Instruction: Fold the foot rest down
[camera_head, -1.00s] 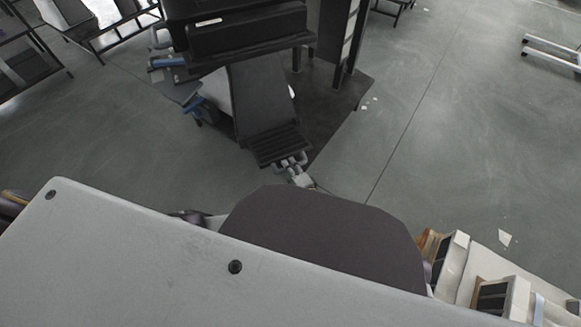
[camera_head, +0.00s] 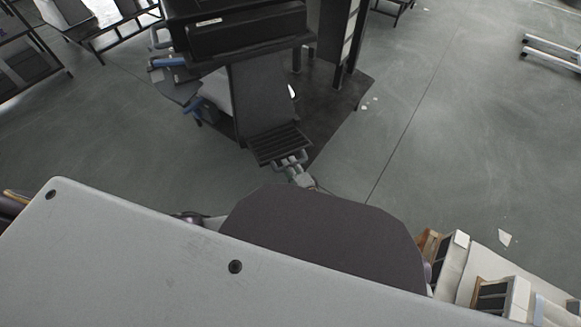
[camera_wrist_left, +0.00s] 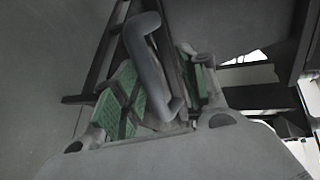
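The foot rest (camera_head: 276,143) is a dark ribbed plate at the lower end of an upright black panel (camera_head: 260,100), at the upper middle of the head view. It looks tilted. My left gripper (camera_head: 290,160) is at the plate's near edge. In the left wrist view, its green-padded fingers (camera_wrist_left: 166,92) stand apart, one on each side of a grey bent bar (camera_wrist_left: 150,65). The bar lies between the pads; I cannot tell whether they touch it, or what it joins. My right gripper is not in view.
The black seat-like unit (camera_head: 245,35) stands on a dark base mat (camera_head: 335,105). Grey floor (camera_head: 450,130) is open to the right. A white-railed item (camera_head: 550,50) is at the far right. Boxes with dark panels (camera_head: 500,295) stand at lower right.

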